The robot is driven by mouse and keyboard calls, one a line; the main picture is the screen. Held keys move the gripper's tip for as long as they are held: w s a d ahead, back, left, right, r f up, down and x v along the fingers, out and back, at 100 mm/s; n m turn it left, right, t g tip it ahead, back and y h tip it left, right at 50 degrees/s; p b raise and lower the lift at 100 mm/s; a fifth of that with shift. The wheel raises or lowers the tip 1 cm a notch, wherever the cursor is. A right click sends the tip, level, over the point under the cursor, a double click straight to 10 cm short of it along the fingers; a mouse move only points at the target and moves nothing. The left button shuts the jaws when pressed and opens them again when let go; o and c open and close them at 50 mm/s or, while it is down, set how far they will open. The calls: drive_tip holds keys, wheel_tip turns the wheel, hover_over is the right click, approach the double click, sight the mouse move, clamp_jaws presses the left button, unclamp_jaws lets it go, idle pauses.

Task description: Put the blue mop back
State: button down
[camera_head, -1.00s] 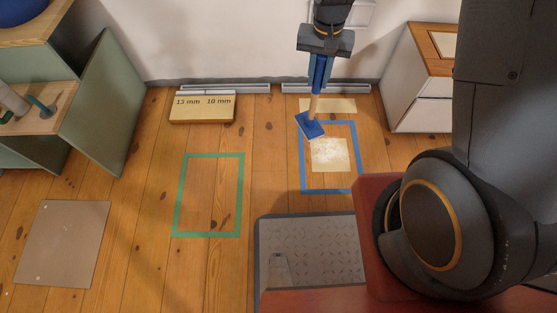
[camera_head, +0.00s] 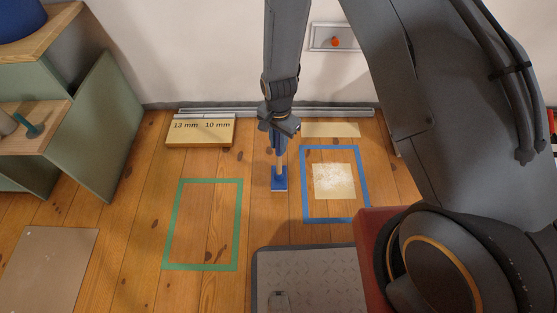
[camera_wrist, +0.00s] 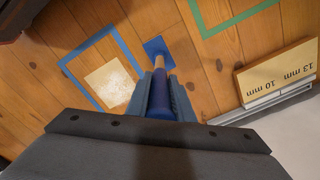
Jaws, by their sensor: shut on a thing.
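The blue mop has a square blue head (camera_head: 279,184) and a handle that is part wood, part blue. My gripper (camera_head: 279,135) is shut on the mop's blue handle and holds it roughly upright, head down. In the head view the head shows over bare floor just left of the blue tape square. I cannot tell whether it touches the floor. In the wrist view the blue handle (camera_wrist: 160,95) lies between my fingers, with the mop head (camera_wrist: 157,50) beyond. A green-handled tool (camera_head: 30,128) lies on the shelf at the left.
The blue tape square (camera_head: 304,190) surrounds a pale sheet with white powder (camera_head: 334,181). A green tape rectangle (camera_head: 170,225) lies empty to the left. A wooden block marked 13 mm and 10 mm (camera_head: 200,132) sits by the wall. A green shelf unit (camera_head: 95,110) stands at left.

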sight(278, 154)
drive_tip(key=shift+f+b, duration=0.7)
drive_tip(key=shift+f, duration=2.3)
drive_tip(key=c, duration=1.6)
unclamp_jaws()
drive_tip(key=shift+o, duration=0.2)
